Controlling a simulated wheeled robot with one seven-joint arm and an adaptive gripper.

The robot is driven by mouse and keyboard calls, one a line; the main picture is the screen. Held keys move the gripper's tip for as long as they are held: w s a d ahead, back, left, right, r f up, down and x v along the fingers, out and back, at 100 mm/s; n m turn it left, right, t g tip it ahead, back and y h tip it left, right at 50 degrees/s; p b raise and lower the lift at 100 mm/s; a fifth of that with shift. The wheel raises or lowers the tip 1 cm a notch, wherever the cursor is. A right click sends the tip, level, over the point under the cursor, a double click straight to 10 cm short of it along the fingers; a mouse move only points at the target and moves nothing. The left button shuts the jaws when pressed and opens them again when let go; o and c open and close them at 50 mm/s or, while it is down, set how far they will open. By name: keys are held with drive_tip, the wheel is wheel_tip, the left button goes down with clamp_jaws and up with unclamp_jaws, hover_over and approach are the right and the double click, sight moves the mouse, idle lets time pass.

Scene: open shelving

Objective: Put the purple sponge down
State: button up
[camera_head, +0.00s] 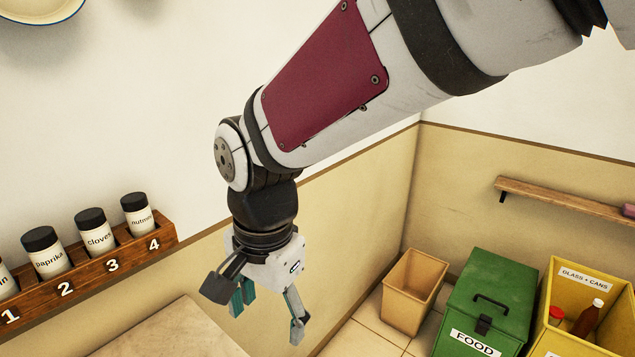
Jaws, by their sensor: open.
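My gripper (268,318) hangs down from my arm near the middle of the view, with its fingers spread apart. Nothing shows between the fingers. A small pinkish-purple block (629,210), possibly the purple sponge, lies on the wooden wall shelf (560,197) at the right edge. The picture edge cuts it off, so I cannot tell its full shape. My gripper is far to the left of it and apart from it.
A wooden spice rack (120,262) with numbered, labelled jars is on the left wall. A pale worktop (165,335) lies below it. A tan bin (412,290), a green FOOD bin (488,300) and a yellow GLASS + CANS bin (585,285) holding bottles stand at right.

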drive_tip(key=s+d+r+n+t, duration=0.15)
drive_tip(key=d+r, duration=0.35)
drive_tip(key=d, duration=0.9)
drive_tip(key=s+d+n+t, duration=0.1)
drive_tip(key=s+d+n, duration=0.4)
drive_tip(key=s+d, duration=0.4)
drive_tip(key=shift+s+d+r+h, duration=0.25)
drive_tip(key=shift+s+d+h, duration=0.05)
drive_tip(key=shift+d, duration=0.85)
drive_tip(key=shift+t, duration=0.25)
wheel_tip(320, 180, up, 3)
drive_tip(key=shift+t+p, duration=0.3)
drive_tip(key=shift+p, duration=0.8)
drive_tip(key=shift+o, duration=0.5)
